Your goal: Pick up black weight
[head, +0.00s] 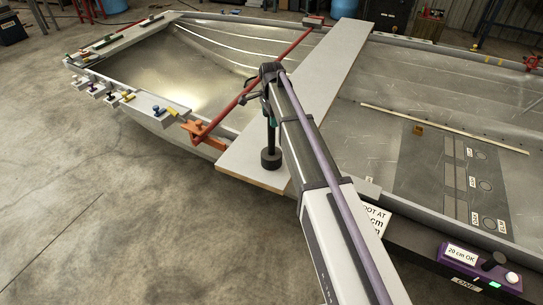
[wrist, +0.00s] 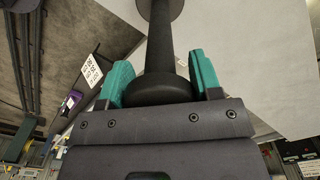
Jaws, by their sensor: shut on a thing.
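The black weight (head: 271,159) has a round base and a slim upright stem. In the head view it hangs or stands over the near end of the pale plank (head: 320,80); I cannot tell whether its base touches. My gripper (head: 271,119) is shut on the upper part of the weight, mostly hidden by my arm. In the wrist view the green fingers of my gripper (wrist: 162,82) flank the rounded end of the weight (wrist: 160,45), and its stem runs away to the base at the top edge.
The plank lies across the open metal hull (head: 180,65). A red bar with an orange clamp (head: 200,132) is left of the weight. Small coloured parts line a ledge (head: 130,98) at the left. A purple box (head: 480,268) stands at the lower right.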

